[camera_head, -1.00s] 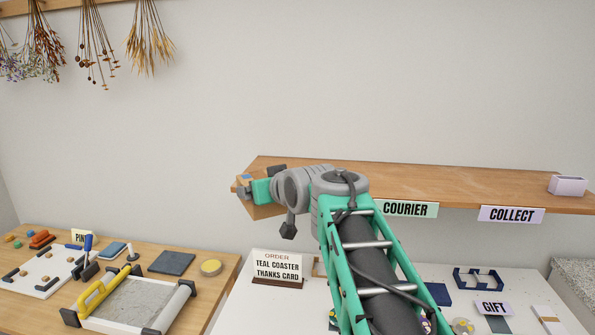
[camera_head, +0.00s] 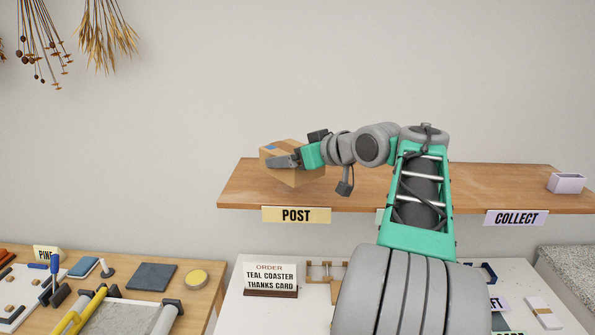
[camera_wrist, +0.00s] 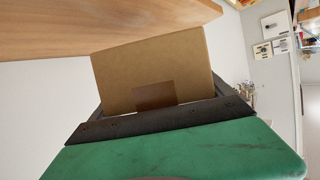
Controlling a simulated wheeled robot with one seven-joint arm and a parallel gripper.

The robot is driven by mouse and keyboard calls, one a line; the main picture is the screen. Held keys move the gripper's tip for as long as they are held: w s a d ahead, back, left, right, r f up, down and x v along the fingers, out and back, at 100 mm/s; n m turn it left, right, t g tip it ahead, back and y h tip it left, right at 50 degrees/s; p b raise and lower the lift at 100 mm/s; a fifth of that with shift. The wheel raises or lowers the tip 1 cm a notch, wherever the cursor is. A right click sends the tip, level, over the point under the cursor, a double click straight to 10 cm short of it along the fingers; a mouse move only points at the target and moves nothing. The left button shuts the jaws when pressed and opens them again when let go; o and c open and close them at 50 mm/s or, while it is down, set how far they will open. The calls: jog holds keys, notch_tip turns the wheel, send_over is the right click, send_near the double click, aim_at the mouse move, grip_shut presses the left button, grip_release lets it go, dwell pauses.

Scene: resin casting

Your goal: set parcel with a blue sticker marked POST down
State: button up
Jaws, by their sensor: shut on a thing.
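The parcel (camera_head: 306,178) is a brown cardboard box with a blue sticker on its top, at the left part of the wooden shelf (camera_head: 240,190) in the head view. My gripper (camera_head: 286,161) is shut on it from the right. The parcel looks tilted, and I cannot tell whether it touches the shelf. The yellow POST label (camera_head: 296,215) hangs on the shelf's front edge below the parcel. In the wrist view the parcel (camera_wrist: 150,70) fills the middle between the jaws, with the shelf (camera_wrist: 110,22) beside it.
The shelf top is bare between my arm and a pale box (camera_head: 566,183) at its right, above the COLLECT label (camera_head: 516,218). My arm hides most of another label. Below stand an order sign (camera_head: 270,277) and a wooden table (camera_head: 205,272) with tools.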

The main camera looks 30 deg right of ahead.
aim_at(319, 175)
jog(key=f, duration=0.2)
jog(key=w+d+f+p, duration=0.1)
jog(key=f, duration=0.1)
jog(key=d+f, duration=0.1)
jog(key=f, duration=0.1)
jog(key=shift+w+d+p, duration=0.25)
jog(key=shift+w+p, duration=0.05)
jog(key=shift+w, duration=0.1)
jog(key=shift+f, duration=0.5)
jog(key=o, duration=1.5)
jog(key=shift+c, duration=0.2)
jog(key=shift+r, duration=0.15)
jog(key=b+v, duration=0.2)
jog(key=v, duration=1)
jog(key=shift+s, duration=0.1)
